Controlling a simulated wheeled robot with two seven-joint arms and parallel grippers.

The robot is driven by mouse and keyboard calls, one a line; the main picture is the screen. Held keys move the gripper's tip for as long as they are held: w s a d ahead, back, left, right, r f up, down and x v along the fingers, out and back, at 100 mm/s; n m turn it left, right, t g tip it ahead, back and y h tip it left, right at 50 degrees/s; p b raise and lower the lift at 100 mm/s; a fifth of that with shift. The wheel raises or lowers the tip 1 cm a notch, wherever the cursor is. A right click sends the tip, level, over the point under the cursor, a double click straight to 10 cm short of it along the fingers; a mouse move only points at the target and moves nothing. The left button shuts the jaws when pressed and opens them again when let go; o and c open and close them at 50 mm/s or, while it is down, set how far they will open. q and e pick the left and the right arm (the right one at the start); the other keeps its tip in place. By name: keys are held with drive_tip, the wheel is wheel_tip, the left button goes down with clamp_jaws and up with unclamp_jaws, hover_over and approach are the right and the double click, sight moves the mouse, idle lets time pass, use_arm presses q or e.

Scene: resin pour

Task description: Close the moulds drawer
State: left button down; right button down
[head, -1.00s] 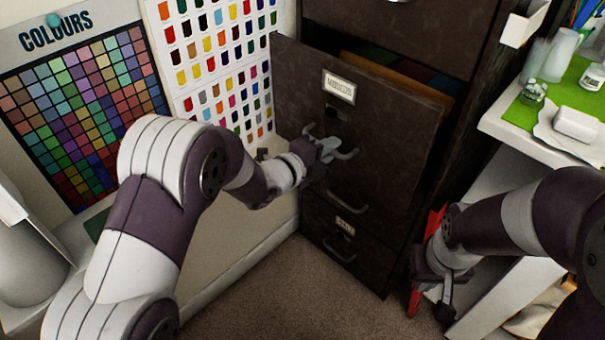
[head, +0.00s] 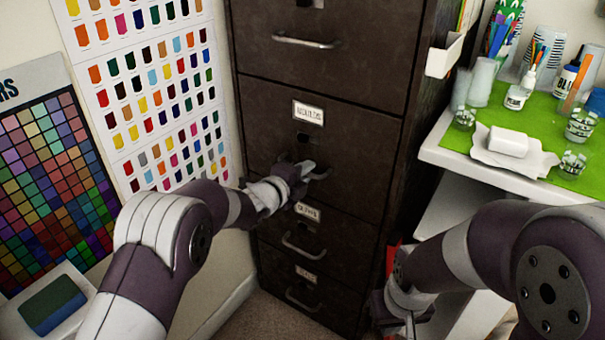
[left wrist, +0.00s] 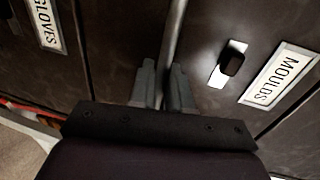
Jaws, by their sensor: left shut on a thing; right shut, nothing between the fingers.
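The moulds drawer (head: 265,115) is a dark brown cabinet drawer, and its front now sits level with the drawers around it in the head view. Its label (head: 308,112) reads MOULDS clearly in the left wrist view (left wrist: 281,76). My left gripper (head: 306,170) is shut on the drawer's metal handle (left wrist: 174,38); its two fingers straddle the bar in the left wrist view. The hand hides part of the handle in the head view. My right gripper (head: 408,325) is low at the right, shut and empty, partly cut off by the frame edge.
The filing cabinet (head: 405,60) has a drawer above and more drawers below, including the gloves drawer (left wrist: 46,24). A white bench (head: 440,158) with a green mat, cups and bottles stands right. Colour charts (head: 150,85) hang left.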

use_arm(q)
drive_tip(key=shift+r, duration=0.2)
drive_tip(key=c, duration=1.3)
unclamp_jaws()
drive_tip(key=shift+c, duration=0.2)
drive_tip(key=shift+w+d+f, duration=0.2)
drive_tip(key=p+v, duration=0.2)
drive_tip(key=v, duration=1)
drive_tip(key=shift+s+a, duration=0.25)
drive_tip(key=shift+s, duration=0.05)
